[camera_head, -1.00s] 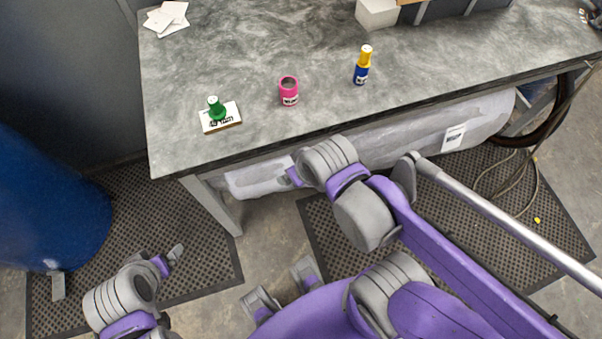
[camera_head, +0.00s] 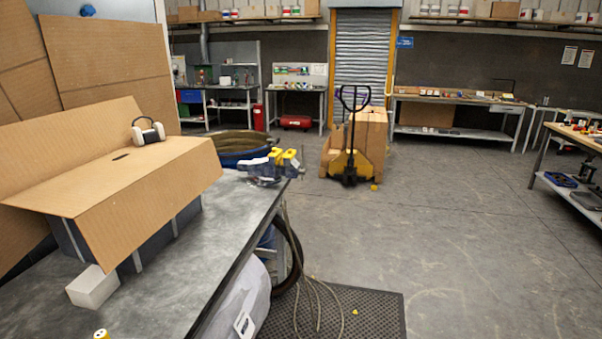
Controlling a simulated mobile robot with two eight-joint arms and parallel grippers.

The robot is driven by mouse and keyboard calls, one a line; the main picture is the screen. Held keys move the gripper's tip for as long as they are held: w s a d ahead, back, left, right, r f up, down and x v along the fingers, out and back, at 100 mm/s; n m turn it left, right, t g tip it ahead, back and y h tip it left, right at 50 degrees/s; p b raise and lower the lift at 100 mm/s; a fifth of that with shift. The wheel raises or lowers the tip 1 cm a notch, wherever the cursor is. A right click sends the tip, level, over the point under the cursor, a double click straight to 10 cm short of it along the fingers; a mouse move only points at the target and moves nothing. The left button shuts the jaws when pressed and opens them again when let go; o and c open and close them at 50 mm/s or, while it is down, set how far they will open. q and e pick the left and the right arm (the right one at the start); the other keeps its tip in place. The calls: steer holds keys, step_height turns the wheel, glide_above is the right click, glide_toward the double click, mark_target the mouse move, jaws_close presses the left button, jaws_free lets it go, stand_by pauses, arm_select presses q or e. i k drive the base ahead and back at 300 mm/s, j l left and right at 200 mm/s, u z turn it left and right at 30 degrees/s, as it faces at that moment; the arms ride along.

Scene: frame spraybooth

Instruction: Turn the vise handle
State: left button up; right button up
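A vise (camera_head: 268,166) is mounted at the far right corner of the grey workbench (camera_head: 170,290) in the head view. It has a dark blue-grey body with yellow parts on top. Its handle is too small and indistinct to make out at this distance. Neither of my grippers is in view.
A pallet jack (camera_head: 350,150) with cardboard boxes stands beyond. Hoses hang at the bench end. The floor (camera_head: 460,230) to the right is open.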

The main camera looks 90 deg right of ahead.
mark_target(302, 171)
steer(key=l+z, duration=0.1)
steer(key=z, duration=3.45)
steer(key=i+l, duration=0.1)
steer(key=i, duration=0.6)
steer(key=i+l+z, duration=0.1)
steer(key=i, duration=0.6)
